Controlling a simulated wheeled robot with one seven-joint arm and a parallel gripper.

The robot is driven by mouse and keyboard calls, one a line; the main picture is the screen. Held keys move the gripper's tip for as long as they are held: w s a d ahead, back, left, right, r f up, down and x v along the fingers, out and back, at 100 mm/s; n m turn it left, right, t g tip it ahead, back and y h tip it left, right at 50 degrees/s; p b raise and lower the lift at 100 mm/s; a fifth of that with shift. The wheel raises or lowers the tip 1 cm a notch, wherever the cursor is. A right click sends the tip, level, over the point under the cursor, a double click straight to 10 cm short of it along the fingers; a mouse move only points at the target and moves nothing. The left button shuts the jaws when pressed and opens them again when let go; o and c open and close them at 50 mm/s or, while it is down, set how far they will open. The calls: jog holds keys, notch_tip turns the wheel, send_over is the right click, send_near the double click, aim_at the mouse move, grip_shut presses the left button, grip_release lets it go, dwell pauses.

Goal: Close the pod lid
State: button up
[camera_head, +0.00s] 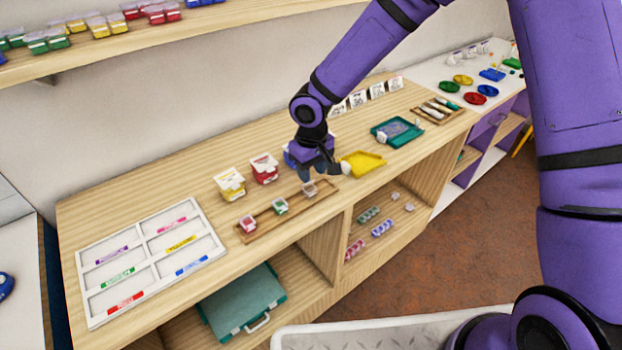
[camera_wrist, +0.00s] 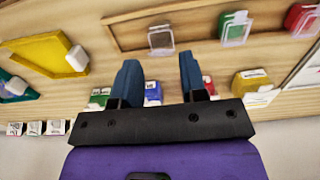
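My gripper (camera_head: 318,172) is over the workbench, at the right end of a long wooden tray (camera_head: 262,228). Its two blue fingers are apart with nothing between them; they also show in the wrist view (camera_wrist: 160,75). A small pod with a pale, clear-looking part (camera_head: 309,188) sits in the tray close to the fingertips; in the wrist view this pod (camera_wrist: 160,40) lies just beyond them, apart. A green pod (camera_head: 280,206) and a red pod (camera_head: 248,223) stand further left in the tray. Clear flaps show on the pods; how far each lid is open is hard to tell.
Yellow (camera_head: 230,184) and red (camera_head: 264,169) boxes stand behind the tray. A yellow tray (camera_head: 362,164) and a teal tray (camera_head: 397,131) lie to the right. A white divided board (camera_head: 150,258) fills the left end. Open shelves lie below the bench.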

aim_at(312, 181)
jog(key=shift+f, duration=1.65)
jog(key=c, duration=0.6)
jog(key=shift+s+d+f+t+y, duration=0.25)
jog(key=shift+s+f+t+y, duration=0.3)
jog(key=shift+t, duration=0.35)
jog(key=shift+t+y, duration=0.25)
jog(key=shift+t, duration=0.05)
jog(key=shift+w+r, duration=0.1)
jog(key=shift+w, duration=0.05)
jog(key=o, duration=0.6)
jog(key=shift+r, duration=0.15)
